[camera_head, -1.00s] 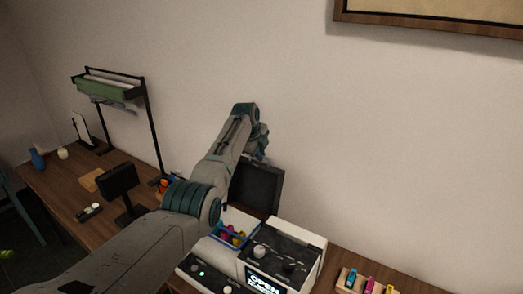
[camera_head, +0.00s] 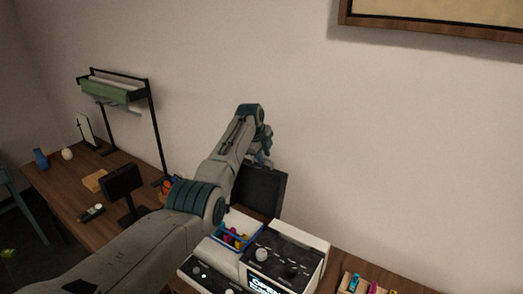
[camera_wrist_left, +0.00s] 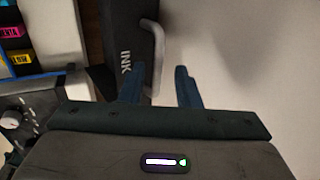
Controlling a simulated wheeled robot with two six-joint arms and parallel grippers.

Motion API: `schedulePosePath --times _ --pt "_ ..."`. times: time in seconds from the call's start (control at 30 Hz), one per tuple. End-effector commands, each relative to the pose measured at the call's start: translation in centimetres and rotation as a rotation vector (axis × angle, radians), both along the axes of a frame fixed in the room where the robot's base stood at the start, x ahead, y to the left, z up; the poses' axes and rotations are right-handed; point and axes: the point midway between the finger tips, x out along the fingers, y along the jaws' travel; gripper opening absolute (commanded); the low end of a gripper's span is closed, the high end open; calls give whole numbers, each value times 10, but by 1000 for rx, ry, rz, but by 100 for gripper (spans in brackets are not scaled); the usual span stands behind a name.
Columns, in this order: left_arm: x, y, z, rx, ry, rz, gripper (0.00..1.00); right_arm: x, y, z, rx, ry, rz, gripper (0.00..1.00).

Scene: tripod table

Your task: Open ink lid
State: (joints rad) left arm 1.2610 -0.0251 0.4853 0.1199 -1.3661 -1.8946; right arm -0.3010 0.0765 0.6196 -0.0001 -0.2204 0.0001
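The dark ink lid (camera_head: 262,190) stands upright behind the white printer (camera_head: 315,258) in the head view. In the left wrist view the lid (camera_wrist_left: 125,25) shows the word INK and a grey handle (camera_wrist_left: 158,48). The ink compartment (camera_head: 240,222) in front of the lid is uncovered, with coloured cartridges (camera_wrist_left: 14,45) inside. My left gripper (camera_wrist_left: 157,80) is open, and the handle shows between its fingers in the wrist view; contact cannot be told. In the head view the left gripper (camera_head: 263,160) is at the lid's top edge. My right gripper is not in view.
A wooden holder with small coloured items (camera_head: 360,284) stands right of the printer. A small black screen on a stand (camera_head: 122,182) and a rack with a green roll (camera_head: 110,92) are at left. The wall (camera_head: 400,150) is close behind.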

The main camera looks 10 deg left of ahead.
Motion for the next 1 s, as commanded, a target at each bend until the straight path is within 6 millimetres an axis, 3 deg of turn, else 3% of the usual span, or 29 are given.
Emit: schedulePosePath --times 0.23,0.6,1.0 --pt "-9 4 21 0 -4 1 30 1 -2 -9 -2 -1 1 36" --pt "-33 12 84 0 -4 1 30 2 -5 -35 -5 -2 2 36" --pt "-38 14 97 0 0 0 30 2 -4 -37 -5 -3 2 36"
